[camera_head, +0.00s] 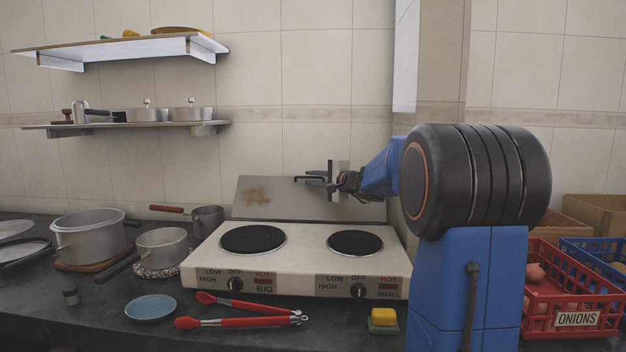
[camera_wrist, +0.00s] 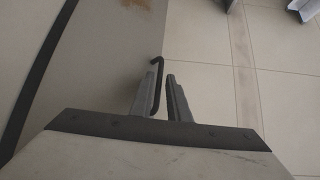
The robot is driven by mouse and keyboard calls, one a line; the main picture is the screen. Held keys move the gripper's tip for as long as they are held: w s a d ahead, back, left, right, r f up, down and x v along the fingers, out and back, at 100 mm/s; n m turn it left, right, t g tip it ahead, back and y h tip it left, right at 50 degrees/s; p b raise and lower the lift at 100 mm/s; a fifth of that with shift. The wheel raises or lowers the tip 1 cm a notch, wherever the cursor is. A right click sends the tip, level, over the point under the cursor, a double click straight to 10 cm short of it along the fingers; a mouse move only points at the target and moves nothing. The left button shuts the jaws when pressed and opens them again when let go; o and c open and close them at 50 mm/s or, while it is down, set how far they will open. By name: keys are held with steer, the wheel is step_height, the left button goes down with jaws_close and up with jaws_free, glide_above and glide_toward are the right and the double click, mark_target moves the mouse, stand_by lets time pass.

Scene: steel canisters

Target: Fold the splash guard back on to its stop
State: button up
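The splash guard (camera_head: 285,206) is a grey metal panel with a brown stain, raised behind the hot plate (camera_head: 290,282). I cannot tell its exact tilt or see its stop. It also fills the left of the wrist view (camera_wrist: 95,75). A black bar handle (camera_head: 309,179) is at its top edge, right of the middle. My gripper (camera_head: 336,176) is at this handle, its fingers apart. In the wrist view, the handle's dark hooked end (camera_wrist: 157,63) lies between the fingertips (camera_wrist: 163,80), close to the left finger, with a gap to the right finger.
Pots (camera_head: 90,238) stand left of the hot plate. Red tongs (camera_head: 245,321), a blue plate (camera_head: 151,307) and a yellow-green sponge (camera_head: 383,319) lie in front. A red onion crate (camera_head: 575,318) is at the right. Shelves (camera_head: 125,127) hang on the tiled wall behind.

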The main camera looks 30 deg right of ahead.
steer(key=v, duration=0.7)
steer(key=shift+s, duration=0.25)
stand_by(0.5)
